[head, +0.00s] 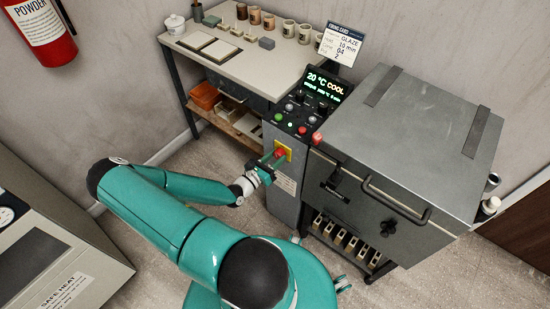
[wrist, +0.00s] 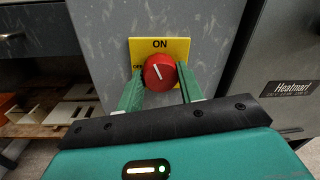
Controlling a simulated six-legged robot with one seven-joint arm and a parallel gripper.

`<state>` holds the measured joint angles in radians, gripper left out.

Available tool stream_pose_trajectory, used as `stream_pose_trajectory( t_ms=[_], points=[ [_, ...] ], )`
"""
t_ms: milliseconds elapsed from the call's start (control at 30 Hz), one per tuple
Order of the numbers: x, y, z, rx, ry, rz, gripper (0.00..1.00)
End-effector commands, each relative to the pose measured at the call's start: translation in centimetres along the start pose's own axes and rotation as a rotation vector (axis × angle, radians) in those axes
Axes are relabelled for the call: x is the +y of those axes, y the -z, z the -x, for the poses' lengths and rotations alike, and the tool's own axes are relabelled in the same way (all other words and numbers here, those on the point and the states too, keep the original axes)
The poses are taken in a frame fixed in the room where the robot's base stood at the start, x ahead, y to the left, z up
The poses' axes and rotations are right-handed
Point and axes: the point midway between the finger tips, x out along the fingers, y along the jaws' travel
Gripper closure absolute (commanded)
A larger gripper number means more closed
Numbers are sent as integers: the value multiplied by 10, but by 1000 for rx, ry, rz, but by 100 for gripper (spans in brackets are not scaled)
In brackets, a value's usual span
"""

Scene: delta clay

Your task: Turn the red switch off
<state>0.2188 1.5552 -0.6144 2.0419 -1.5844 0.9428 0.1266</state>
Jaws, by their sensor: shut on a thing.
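The red switch (wrist: 158,74) is a round knob on a yellow plate (wrist: 176,47) on the front of a grey control cabinet. The plate reads "ON" at the top and, partly covered, another label at its left. The white line on the knob leans up and to the left, between the two labels. My gripper (wrist: 161,77) is shut on the knob, with one green finger at each side. In the head view the red switch (head: 280,152) shows at the end of my arm, with my gripper (head: 271,160) at it.
A grey kiln (head: 400,150) with a front handle stands right of the cabinet (head: 285,190). A worktable (head: 235,60) with pots and tiles is behind at the left. Floor is open at the lower right.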

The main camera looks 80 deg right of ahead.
Motion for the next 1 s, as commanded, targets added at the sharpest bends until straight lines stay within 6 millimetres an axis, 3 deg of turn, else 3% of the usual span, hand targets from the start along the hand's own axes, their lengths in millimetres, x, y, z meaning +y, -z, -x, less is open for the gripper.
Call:
stream_pose_trajectory(
  t_ms=[1000],
  points=[
    [-1,2,0,-74,-12,943,86]
  ],
)
